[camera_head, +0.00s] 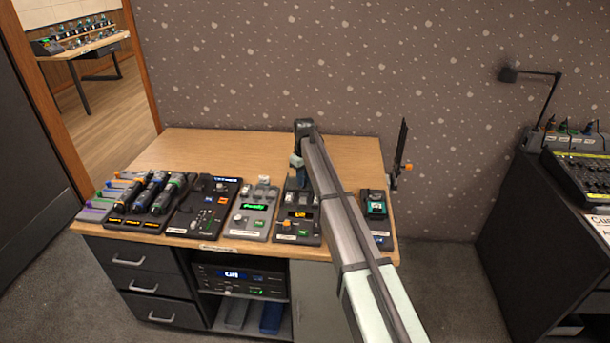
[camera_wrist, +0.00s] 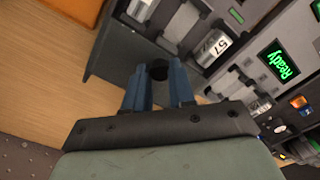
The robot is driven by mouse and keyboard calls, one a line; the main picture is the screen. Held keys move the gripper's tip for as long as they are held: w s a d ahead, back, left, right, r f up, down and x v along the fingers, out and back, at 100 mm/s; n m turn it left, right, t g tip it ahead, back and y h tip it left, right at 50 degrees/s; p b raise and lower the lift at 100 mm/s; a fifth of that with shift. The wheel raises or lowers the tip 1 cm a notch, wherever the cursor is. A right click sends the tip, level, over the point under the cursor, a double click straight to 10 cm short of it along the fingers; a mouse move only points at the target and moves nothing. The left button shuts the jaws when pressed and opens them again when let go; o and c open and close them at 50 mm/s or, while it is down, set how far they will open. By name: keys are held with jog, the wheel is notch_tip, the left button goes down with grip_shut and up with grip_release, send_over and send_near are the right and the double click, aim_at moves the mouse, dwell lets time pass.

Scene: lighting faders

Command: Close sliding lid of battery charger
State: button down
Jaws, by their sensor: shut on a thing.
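In the wrist view, my gripper (camera_wrist: 165,82) has its two blue fingers closed around a small dark round knob (camera_wrist: 158,70), at the edge of a dark grey charger-like unit (camera_wrist: 115,45). Silver cylindrical batteries, one marked 57 (camera_wrist: 213,46), sit in bays on that side. In the head view, my gripper (camera_head: 297,160) is over the rear of a dark unit with a yellow display (camera_head: 300,213), and my arm covers part of it. I cannot make out the sliding lid or how far it is open.
A grey unit with a green display (camera_head: 255,205) stands to the left, with other devices (camera_head: 150,195) farther left. A small teal-screened device (camera_head: 375,205) stands right of my arm. The rear of the wooden desk (camera_head: 220,145) is clear. A thin dark upright panel (camera_head: 401,145) stands at its right.

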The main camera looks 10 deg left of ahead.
jog(key=s, duration=0.7)
jog(key=shift+s, duration=0.4)
jog(key=c, duration=1)
grip_release()
jog(key=shift+o, duration=0.3)
jog(key=shift+r, duration=0.45)
notch_tip(320, 180, up, 13)
